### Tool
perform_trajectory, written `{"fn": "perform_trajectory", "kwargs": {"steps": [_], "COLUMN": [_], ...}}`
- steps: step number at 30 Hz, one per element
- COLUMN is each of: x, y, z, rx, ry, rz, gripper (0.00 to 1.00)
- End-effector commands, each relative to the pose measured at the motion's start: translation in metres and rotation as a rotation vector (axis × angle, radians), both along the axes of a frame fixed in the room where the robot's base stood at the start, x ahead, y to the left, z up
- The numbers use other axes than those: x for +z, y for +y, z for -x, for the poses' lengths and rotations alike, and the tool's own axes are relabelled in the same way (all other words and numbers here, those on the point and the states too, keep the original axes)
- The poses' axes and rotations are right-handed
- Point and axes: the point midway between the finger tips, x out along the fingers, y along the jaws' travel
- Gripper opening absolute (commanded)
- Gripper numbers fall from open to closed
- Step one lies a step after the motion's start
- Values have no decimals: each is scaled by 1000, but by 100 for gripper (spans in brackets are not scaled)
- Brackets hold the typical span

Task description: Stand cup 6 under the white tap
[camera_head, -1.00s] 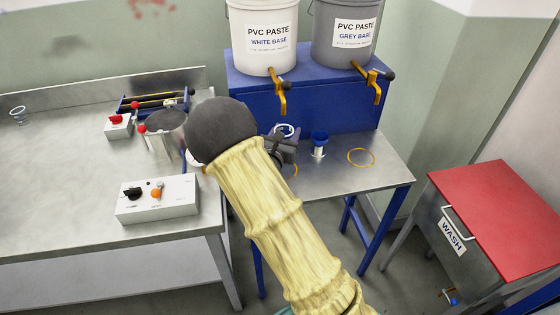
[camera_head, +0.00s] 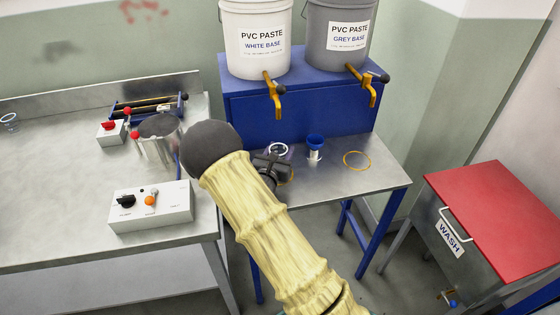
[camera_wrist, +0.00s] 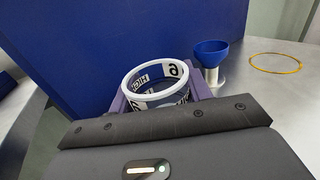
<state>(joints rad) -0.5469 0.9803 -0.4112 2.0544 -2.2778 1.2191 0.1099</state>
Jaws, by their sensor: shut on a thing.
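Cup 6 (camera_wrist: 156,86) is a clear cup with a white rim and a black 6 on a white label. My gripper (camera_head: 271,164) is shut on it, with purple pads at its sides in the wrist view. The cup's white rim (camera_head: 278,150) shows in the head view below the white tap (camera_head: 274,92), a yellow tap on the white-base bucket (camera_head: 257,40). A yellow ring on the table (camera_head: 291,177) is partly hidden by my gripper. The cup's bottom is hidden; I cannot tell whether it touches the table.
A blue funnel-like cup (camera_head: 315,142) on a metal stand is close to the right of cup 6. Another yellow ring (camera_head: 357,160) lies under the grey-base tap (camera_head: 367,88). The blue box (camera_head: 300,115) rises behind. A control box (camera_head: 150,206) and metal can (camera_head: 160,145) stand left.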

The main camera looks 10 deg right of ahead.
Motion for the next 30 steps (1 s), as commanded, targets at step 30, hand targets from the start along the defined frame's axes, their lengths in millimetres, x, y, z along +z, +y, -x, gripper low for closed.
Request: {"fn": "perform_trajectory", "kwargs": {"steps": [30], "x": [-39], "y": [0], "z": [0], "rx": [0], "ry": [-1], "rz": [0], "gripper": [58]}}
